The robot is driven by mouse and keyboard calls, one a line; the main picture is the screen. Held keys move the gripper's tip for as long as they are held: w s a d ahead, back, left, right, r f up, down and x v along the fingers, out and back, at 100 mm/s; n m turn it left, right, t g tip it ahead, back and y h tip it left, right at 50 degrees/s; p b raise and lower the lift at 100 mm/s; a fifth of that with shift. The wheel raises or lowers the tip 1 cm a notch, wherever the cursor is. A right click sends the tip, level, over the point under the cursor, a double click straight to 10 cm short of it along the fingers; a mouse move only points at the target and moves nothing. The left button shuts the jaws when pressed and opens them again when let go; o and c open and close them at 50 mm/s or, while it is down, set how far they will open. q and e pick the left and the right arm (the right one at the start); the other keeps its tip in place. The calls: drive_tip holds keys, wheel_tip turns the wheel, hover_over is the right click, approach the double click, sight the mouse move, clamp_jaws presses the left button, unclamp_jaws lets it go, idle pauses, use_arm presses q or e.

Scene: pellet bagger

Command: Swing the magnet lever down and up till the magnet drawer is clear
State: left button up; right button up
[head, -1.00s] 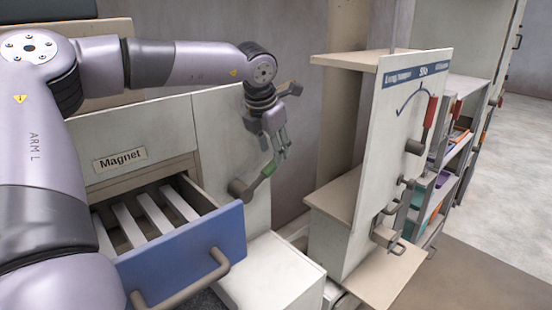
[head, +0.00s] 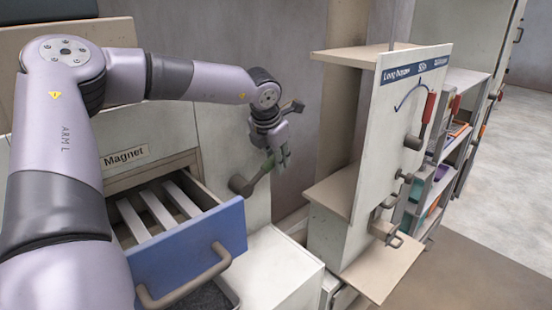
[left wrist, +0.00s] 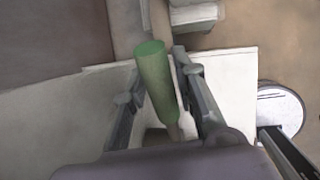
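The magnet lever has a green handle (head: 269,165) slanting up and right from a grey pivot (head: 240,185) on the pale machine panel. My left gripper (head: 279,158) is at the handle. In the left wrist view the green handle (left wrist: 157,82) lies between the two fingers of my gripper (left wrist: 158,90). The fingers stand apart and look open; firm contact cannot be made out. The magnet drawer (head: 192,252), with a blue front and a grey bar handle, is pulled out below the "Magnet" label. Several pale bars (head: 157,207) lie across it. My right gripper is out of view.
A white block (head: 275,275) stands right of the drawer. A dark tray (head: 212,298) shows under the drawer. Floor is clear at the right.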

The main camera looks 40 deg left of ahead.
use_arm(q)
clamp_jaws()
idle(0.3)
